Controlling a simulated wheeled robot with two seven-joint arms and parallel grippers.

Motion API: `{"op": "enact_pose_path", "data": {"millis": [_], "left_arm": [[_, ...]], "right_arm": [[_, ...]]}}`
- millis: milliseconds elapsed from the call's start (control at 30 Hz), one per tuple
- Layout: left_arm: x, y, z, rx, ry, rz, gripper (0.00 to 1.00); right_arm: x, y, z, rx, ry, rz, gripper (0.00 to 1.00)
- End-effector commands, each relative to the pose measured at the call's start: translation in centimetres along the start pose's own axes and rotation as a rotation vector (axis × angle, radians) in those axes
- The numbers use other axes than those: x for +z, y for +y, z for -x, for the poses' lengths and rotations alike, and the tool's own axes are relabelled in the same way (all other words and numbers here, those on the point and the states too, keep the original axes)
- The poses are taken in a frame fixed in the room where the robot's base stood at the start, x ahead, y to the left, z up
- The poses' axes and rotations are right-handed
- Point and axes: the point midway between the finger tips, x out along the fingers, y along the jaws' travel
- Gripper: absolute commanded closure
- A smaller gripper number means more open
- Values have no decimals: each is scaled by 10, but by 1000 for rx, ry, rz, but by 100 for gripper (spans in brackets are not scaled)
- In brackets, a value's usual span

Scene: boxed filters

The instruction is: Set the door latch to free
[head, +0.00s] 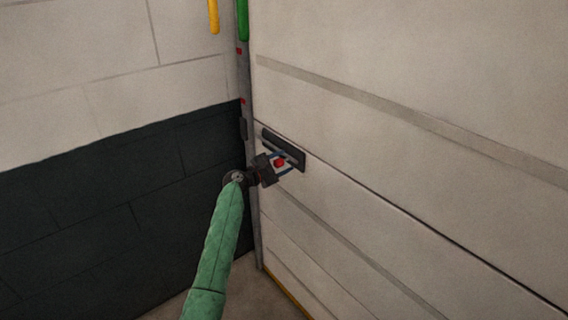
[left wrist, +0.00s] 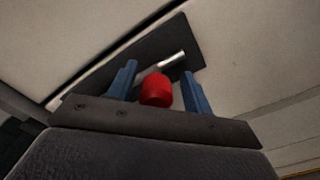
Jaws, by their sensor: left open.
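The door latch has a red knob (head: 280,163) on a dark plate (head: 297,155) set on the pale panelled door (head: 400,190), near its left edge. My left gripper (head: 283,164) is open at the latch, its blue fingers on either side of the red knob. In the left wrist view the red knob (left wrist: 156,90) sits between the two fingers (left wrist: 158,88), with gaps at its sides. A short metal bar (left wrist: 173,60) shows behind the knob on the dark plate (left wrist: 135,60). My right gripper is not in view.
A grey metal post (head: 248,130) with red marks stands along the door's left edge. A green bar (head: 242,18) and a yellow bar (head: 213,16) hang at the top. A wall (head: 110,190), dark below and pale above, is on the left. Bare floor shows at the bottom.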

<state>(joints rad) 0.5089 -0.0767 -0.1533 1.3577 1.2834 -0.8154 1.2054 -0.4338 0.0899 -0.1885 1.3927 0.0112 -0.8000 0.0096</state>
Motion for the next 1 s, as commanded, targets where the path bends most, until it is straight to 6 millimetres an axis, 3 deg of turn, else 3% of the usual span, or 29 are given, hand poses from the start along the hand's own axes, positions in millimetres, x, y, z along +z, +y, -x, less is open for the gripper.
{"op": "enact_pose_path", "data": {"millis": [433, 900, 1000], "left_arm": [[-1, -2, 61, 0, 0, -2, 49], [0, -2, 70, -1, 1, -2, 49], [-6, -12, 73, -11, 15, -14, 49]], "right_arm": [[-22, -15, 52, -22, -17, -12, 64], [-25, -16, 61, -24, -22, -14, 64], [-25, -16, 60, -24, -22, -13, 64]]}}
